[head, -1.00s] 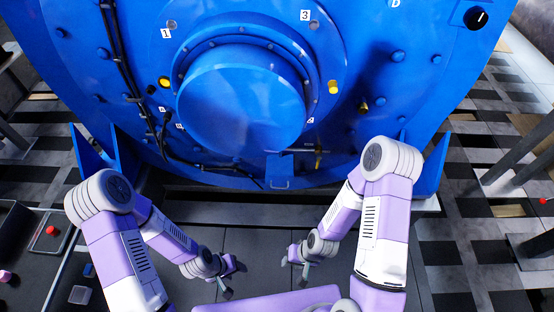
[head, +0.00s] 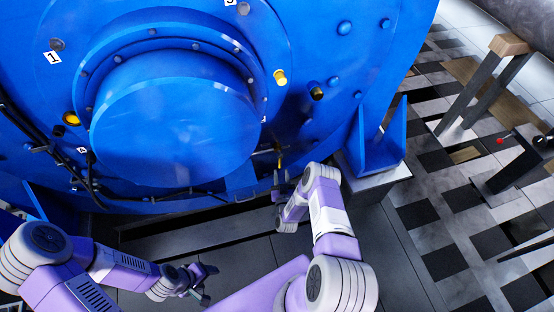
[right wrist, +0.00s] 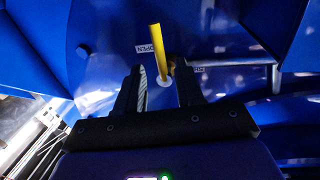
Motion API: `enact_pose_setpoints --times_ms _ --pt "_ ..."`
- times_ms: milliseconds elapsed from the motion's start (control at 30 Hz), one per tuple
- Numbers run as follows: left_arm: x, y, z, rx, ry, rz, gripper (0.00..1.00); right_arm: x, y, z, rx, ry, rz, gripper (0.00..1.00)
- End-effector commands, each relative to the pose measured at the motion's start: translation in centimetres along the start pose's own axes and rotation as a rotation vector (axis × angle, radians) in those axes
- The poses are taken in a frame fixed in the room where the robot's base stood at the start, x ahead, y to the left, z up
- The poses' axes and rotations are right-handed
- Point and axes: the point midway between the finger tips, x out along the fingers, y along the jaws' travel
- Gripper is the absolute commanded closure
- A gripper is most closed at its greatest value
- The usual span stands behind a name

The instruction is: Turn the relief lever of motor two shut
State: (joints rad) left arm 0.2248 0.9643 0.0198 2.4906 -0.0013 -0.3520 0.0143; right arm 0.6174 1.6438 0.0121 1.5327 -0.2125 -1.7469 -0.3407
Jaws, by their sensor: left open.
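The lever also shows low on the motor in the head view (head: 280,162). My right gripper (right wrist: 162,88) is open, one finger each side of the lever in the picture; I see no contact and cannot tell the depth. My left gripper (head: 203,279) is open and empty, low in front of the motor.
A black cable (head: 95,185) runs along the motor's lower left. Yellow fittings (head: 280,77) stick out of the motor's face. A blue support foot (head: 380,145) stands right of my right arm. Metal stands (head: 470,95) are on the checkered floor at right.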

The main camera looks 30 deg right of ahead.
Motion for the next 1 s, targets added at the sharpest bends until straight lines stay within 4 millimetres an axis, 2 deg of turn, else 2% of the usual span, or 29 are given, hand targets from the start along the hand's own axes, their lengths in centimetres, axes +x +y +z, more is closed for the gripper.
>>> enact_pose_setpoints --times_ms 400,533,800,867,1000 --pt "2.3 -0.9 -0.1 0.0 0.0 0.0 0.38 6.1 0.1 0.1 0.0 0.004 0.002 0.63" --pt "2.5 -0.9 -0.1 0.0 0.0 0.0 0.38 6.9 0.0 0.0 0.0 0.002 0.001 0.63" --pt "2.5 -0.9 -0.1 0.0 0.0 0.0 0.38 7.1 0.0 -0.1 0.001 0.0 0.001 0.63" --pt "2.5 -0.9 -0.1 0.0 0.0 0.0 0.38 7.1 0.0 -0.1 0.001 0.001 0.0 0.71" --pt "2.5 -0.9 -0.1 0.0 0.0 0.0 0.38 7.1 0.0 -0.1 0.001 0.001 0.001 0.92"
